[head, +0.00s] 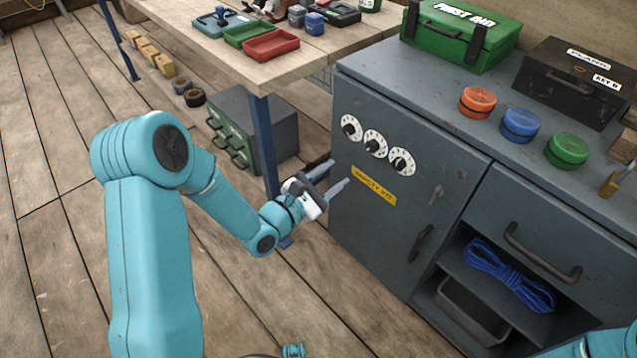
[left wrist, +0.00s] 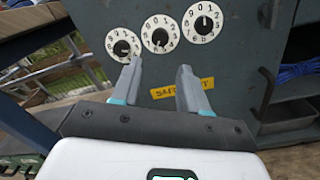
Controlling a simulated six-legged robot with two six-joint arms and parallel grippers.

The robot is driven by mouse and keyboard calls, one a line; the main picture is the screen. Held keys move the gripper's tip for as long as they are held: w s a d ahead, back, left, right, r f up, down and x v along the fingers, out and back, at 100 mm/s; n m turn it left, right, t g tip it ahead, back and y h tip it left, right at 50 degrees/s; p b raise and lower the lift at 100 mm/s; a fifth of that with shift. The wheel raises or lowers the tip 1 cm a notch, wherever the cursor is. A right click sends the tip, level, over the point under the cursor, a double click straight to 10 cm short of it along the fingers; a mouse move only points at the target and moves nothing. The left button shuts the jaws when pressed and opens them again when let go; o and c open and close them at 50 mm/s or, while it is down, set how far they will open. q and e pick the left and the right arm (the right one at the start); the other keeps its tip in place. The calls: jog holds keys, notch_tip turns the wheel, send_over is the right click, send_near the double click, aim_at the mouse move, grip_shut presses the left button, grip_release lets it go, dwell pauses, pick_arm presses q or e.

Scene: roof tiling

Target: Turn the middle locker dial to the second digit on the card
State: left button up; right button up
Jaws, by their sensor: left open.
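Three white dials with black knobs sit in a slanting row on the grey locker door (head: 361,235): the left dial (head: 350,128), the middle dial (head: 375,144) and the right dial (head: 401,162). In the left wrist view the middle dial (left wrist: 160,33) lies ahead, just above the space between my fingertips; its exact setting is too small to read surely. My left gripper (head: 340,173) is open and empty, left of and below the dials, apart from them. It also shows in the left wrist view (left wrist: 160,66). I can make out no card with digits.
A yellow label (head: 374,186) is below the dials, with a door handle (head: 420,243) lower right. On the cabinet top stand a green first-aid box (head: 462,30), a black box (head: 570,80) and coloured round tins. A wooden workbench (head: 210,60) stands behind my left arm.

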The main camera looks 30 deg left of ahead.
pick_arm(q)
jog(key=v, duration=0.4)
jog(key=shift+s+a, duration=0.1)
jog(key=shift+s, duration=0.05)
jog(key=s+d+f+m+g, duration=0.35)
jog(key=d+f, duration=0.25)
jog(key=f, duration=0.2)
jog(key=s+d+f+m+g, duration=0.2)
jog(key=d+f+m+g, duration=0.3)
jog(key=f, duration=0.4)
jog(key=s+f+m+g+y, duration=0.1)
jog(key=s+f+m+g, duration=0.3)
jog(key=s+m, duration=0.4)
jog(key=s+f+m+g+y, duration=0.1)
jog(key=s+f+m+g, duration=0.35)
jog(key=s+m, duration=0.4)
notch_tip(320, 180, up, 22)
jog(key=p, duration=2.2)
jog(key=shift+w+d, duration=0.35)
jog(key=shift+d, duration=0.1)
